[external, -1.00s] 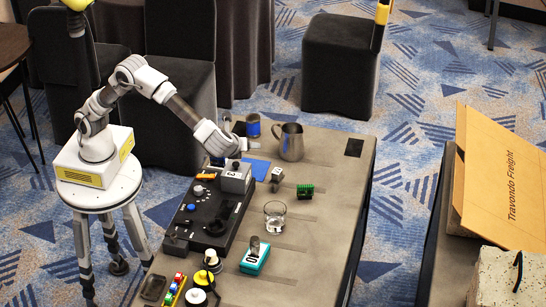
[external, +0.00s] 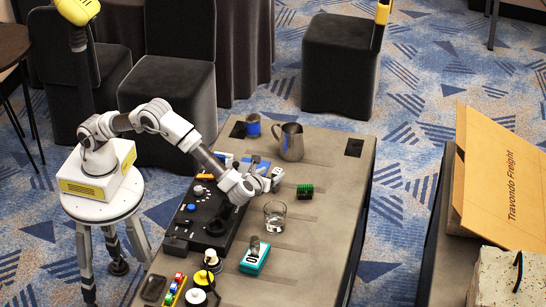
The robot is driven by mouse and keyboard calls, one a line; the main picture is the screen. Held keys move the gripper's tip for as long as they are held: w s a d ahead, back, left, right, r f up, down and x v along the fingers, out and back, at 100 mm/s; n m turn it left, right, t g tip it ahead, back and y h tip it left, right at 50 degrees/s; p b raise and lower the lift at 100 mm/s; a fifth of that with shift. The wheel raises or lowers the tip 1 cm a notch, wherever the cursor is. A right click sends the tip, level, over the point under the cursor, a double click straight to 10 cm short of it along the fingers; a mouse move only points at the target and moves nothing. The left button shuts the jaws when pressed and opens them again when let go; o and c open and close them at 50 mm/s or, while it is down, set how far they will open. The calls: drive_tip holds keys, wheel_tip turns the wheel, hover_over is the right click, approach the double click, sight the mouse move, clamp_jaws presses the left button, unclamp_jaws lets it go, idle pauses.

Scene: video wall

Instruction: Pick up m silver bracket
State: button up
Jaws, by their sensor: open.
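A small silver-grey piece (external: 278,174), which looks like the silver bracket, stands on the grey table just left of a green block. It is small, and my gripper partly covers it, so its exact shape is unclear. My gripper (external: 268,183) is open, low over the table, right beside this piece on its left. I cannot tell whether a finger touches it or whether the piece lies between the fingers.
The green block (external: 305,191) and a clear glass (external: 275,217) stand close by. A metal pitcher (external: 292,142) and blue cup (external: 253,126) are behind. A black console (external: 205,220) lies under my arm; a teal device (external: 254,260) is in front. The table's right side is clear.

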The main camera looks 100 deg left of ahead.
sight(281, 170)
drive_tip(key=x, duration=0.2)
drive_tip(key=shift+w+a+f, duration=0.1)
drive_tip(key=shift+a+f, duration=0.05)
drive_tip(key=shift+a, duration=0.1)
drive_tip(key=b+x, duration=0.1)
drive_tip(key=x, duration=0.1)
drive_tip(key=b+x, duration=0.1)
drive_tip(key=x, duration=0.1)
drive_tip(key=shift+w+a+f+b, duration=0.1)
drive_tip(key=shift+a+f+b, duration=0.1)
drive_tip(key=shift+f+b, duration=0.3)
drive_tip(key=shift+a+f, duration=0.1)
drive_tip(key=shift+a, duration=0.15)
clamp_jaws()
